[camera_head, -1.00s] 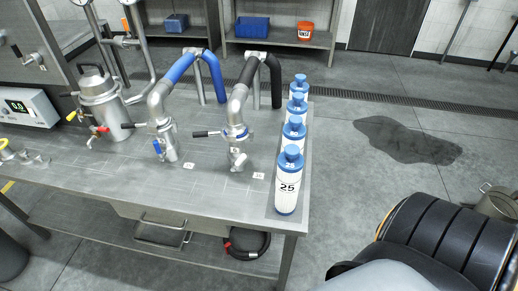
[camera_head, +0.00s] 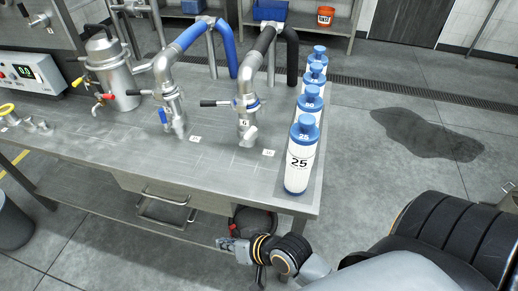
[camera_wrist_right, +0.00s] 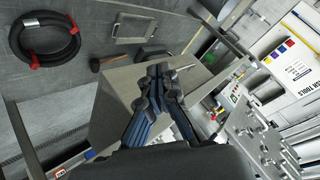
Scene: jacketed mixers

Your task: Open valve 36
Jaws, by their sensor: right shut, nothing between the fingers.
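Two metal pipe valves stand on the bench in the head view: the right one (camera_head: 247,103) with a black lever (camera_head: 213,103), and the left one (camera_head: 173,104) with a black lever (camera_head: 143,92) and a blue handle (camera_head: 163,116). Small white tags (camera_head: 195,139) lie by them; their numbers are too small to read surely, so I cannot tell which is valve 36. My right gripper (camera_head: 229,245) is shut and empty, in front of the bench's front edge, apart from both valves. In the right wrist view its fingers (camera_wrist_right: 158,75) are together. My left gripper is not in view.
Several white bottles with blue caps (camera_head: 302,160) line the bench's right edge. A metal vessel (camera_head: 110,75) with red and yellow handles stands at left. A dark puddle (camera_head: 428,133) is on the floor.

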